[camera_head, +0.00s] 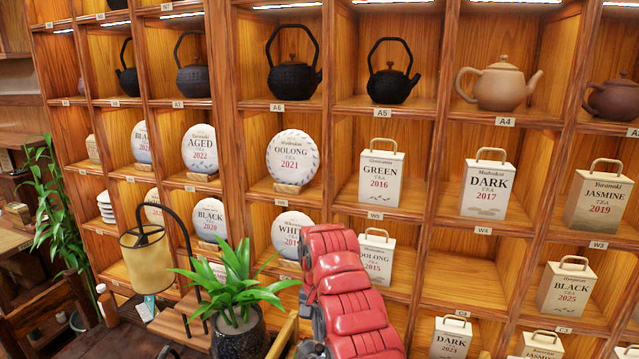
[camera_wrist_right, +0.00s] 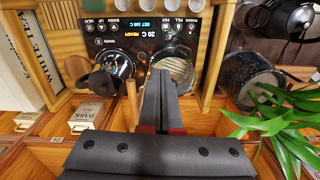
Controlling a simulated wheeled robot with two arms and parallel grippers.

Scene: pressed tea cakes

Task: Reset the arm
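My right arm (camera_head: 350,300), with red segmented covers, rises from the bottom middle of the head view in front of the lower shelves. My right gripper (camera_wrist_right: 161,78) shows in the right wrist view as two dark fingers side by side, closed together with nothing seen between them. It hangs over a counter, near a glass kettle (camera_wrist_right: 116,62) and a black panel (camera_wrist_right: 138,34) with a lit display. My left gripper is in neither view.
A tall wooden shelf holds teapots such as a clay one (camera_head: 500,83), tea cakes and tea boxes (camera_head: 382,179). A potted plant (camera_head: 236,285) stands left of my arm and shows in the wrist view (camera_wrist_right: 285,125). A lamp (camera_head: 147,258) stands further left.

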